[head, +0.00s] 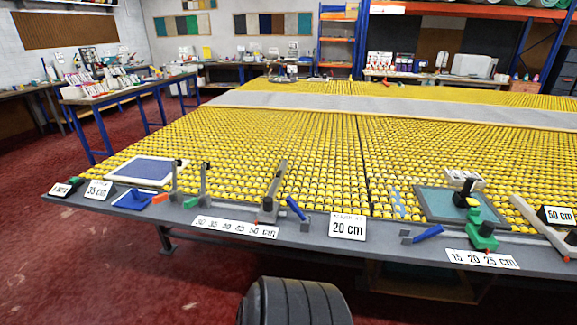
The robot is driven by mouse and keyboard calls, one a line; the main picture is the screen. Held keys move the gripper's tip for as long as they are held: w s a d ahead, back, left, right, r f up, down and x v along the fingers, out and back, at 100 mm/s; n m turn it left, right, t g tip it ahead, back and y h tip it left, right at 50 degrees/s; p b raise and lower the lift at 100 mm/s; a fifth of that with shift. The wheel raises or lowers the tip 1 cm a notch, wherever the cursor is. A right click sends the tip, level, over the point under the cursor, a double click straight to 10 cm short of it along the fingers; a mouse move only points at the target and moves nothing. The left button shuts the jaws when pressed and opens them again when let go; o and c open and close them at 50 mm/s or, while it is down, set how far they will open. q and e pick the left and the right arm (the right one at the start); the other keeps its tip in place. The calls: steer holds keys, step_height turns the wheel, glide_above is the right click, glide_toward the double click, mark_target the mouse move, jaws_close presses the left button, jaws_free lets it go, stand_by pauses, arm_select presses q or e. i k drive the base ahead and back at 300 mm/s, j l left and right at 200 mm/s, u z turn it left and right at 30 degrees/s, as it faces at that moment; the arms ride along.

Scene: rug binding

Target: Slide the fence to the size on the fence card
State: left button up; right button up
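Several sized cards stand along the grey front edge of the table. A card reading 20 cm (347,227) is near the middle, its small top line too blurred to read. A 35 cm card (98,190) is at the left and a 50 cm card (558,215) at the right. A grey bar on a dark block (270,207) stands behind a left number strip (236,228). A green block with a black knob (482,236) sits behind a right strip reading 15 20 25 cm (482,259). I cannot tell which piece is the fence. Neither gripper shows.
A blue mat in a white frame (147,170) and a grey-green board (455,204) lie on the yellow ball-covered table (300,145). Blue-handled tools (296,208) lie at the front edge. A pale long bar (535,222) slants at the right. Red floor (120,270) is open at left.

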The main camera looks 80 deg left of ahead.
mark_target(269, 208)
steer(key=u, duration=2.85)
